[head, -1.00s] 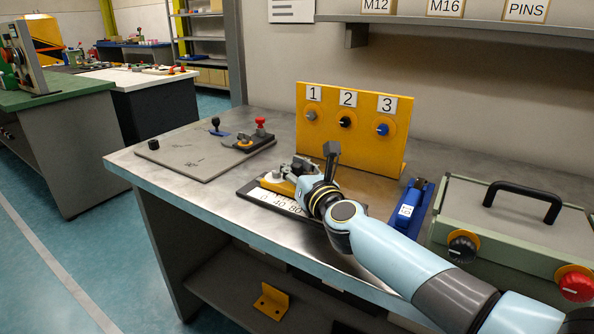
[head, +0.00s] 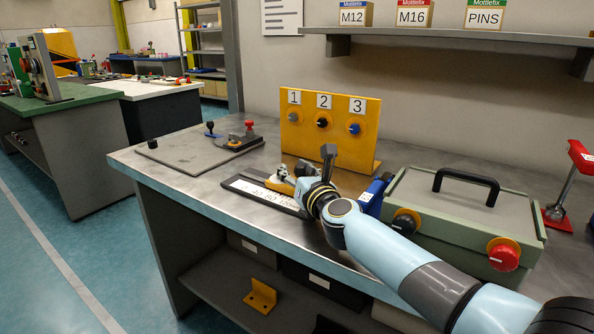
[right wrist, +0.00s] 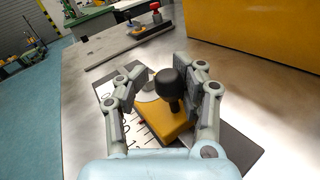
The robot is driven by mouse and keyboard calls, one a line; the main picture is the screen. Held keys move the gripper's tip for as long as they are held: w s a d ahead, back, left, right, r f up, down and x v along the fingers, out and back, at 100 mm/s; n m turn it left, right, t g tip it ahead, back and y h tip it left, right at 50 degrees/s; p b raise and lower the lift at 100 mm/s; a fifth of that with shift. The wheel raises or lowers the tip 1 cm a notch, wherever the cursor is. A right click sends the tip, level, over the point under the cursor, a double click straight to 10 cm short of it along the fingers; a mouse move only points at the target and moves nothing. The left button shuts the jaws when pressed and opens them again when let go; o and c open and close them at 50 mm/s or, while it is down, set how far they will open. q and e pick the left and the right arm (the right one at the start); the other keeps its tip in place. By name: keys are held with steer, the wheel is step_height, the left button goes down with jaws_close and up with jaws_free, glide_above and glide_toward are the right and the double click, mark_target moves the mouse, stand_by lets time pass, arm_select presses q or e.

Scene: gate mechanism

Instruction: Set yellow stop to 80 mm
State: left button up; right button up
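The yellow stop (right wrist: 166,122) sits on a dark rail with a white scale (head: 262,194) on the bench. Its black knob (right wrist: 168,84) stands up between the fingers of my right gripper (right wrist: 165,92). The fingers are spread on both sides of the knob, with visible gaps. In the head view the yellow stop (head: 279,186) is partly hidden by my right gripper (head: 291,177). The scale numbers are too small or cut off to read the stop's exact position. My left gripper is not in view.
A yellow panel (head: 343,146) with knobs 1, 2 and 3 stands behind the rail. A blue device (head: 372,196) and a green box (head: 455,215) with a black handle stand to the right. A grey plate (head: 190,153) with a red-knobbed clamp lies to the left.

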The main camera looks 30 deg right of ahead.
steer(key=o, duration=0.4)
steer(key=shift+a, duration=0.15)
steer(key=shift+s, duration=0.25)
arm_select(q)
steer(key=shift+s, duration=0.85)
arm_select(e)
steer(key=s, duration=0.3)
steer(key=s+a, duration=0.1)
steer(key=s, duration=0.3)
steer(key=s+a, duration=0.1)
steer(key=s, duration=0.3)
steer(key=shift+s, duration=0.15)
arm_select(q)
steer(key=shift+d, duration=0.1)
